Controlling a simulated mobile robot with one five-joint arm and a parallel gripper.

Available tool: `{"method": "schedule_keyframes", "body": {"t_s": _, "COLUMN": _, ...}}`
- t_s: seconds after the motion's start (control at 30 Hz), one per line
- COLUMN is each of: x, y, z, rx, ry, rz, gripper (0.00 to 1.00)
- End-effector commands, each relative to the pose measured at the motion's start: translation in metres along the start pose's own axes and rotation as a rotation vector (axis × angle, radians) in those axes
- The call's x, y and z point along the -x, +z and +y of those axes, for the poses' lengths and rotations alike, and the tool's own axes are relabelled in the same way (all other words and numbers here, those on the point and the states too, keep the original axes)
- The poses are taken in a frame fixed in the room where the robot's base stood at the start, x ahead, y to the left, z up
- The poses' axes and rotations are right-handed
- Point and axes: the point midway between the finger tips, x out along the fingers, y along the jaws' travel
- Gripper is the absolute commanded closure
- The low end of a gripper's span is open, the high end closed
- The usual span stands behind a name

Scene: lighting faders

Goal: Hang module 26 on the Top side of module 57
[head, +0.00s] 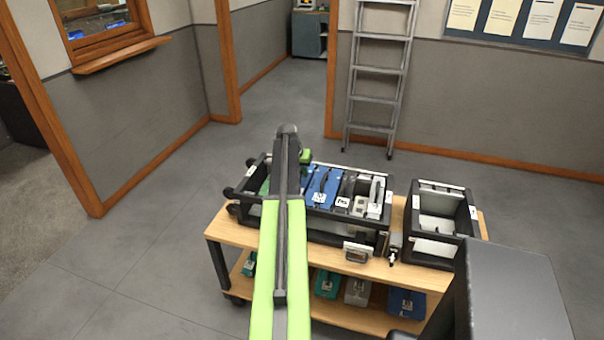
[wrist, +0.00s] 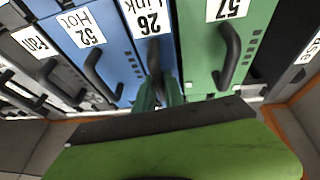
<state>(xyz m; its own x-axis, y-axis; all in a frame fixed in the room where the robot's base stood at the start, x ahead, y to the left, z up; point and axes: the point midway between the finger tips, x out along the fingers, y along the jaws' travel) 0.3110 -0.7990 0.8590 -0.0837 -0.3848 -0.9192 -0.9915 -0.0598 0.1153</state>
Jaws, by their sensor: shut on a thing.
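Module 26 (wrist: 136,55) is a blue module with a white label reading "26 Link" and a dark handle. It stands in the row between green module 57 (wrist: 205,60), on its right in the wrist view, and blue module 52 (wrist: 84,35) on its left. My gripper (wrist: 158,92) has its green fingers closed around the handle of module 26. In the head view my arm hides much of the gripper and the left part of the row. Module 57 has its own dark handle, which is free. The labels appear upside down in the wrist view.
The black rack (head: 345,235) sits on a wooden trolley (head: 415,275). A black open bin (head: 464,212) stands to its right. Several modules lie on the lower shelf (head: 330,300). A ladder (head: 378,85) leans on the wall behind. Floor is clear to the left.

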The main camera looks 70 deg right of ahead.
Motion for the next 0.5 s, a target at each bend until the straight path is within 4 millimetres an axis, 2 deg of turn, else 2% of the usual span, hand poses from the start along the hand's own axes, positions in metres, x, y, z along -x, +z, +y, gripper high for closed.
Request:
{"method": "schedule_keyframes", "body": {"t_s": 0.33, "x": -0.0077, "y": 0.0028, "z": -0.0007, "rx": 0.0, "ry": 0.0, "rz": 0.001, "gripper": 1.0}}
{"method": "schedule_keyframes", "body": {"t_s": 0.37, "x": -0.0075, "y": 0.0027, "z": -0.0007, "rx": 0.0, "ry": 0.0, "rz": 0.001, "gripper": 0.85}}
{"method": "schedule_keyframes", "body": {"t_s": 0.5, "x": -0.0066, "y": 0.0024, "z": -0.0005, "rx": 0.0, "ry": 0.0, "rz": 0.001, "gripper": 0.67}}
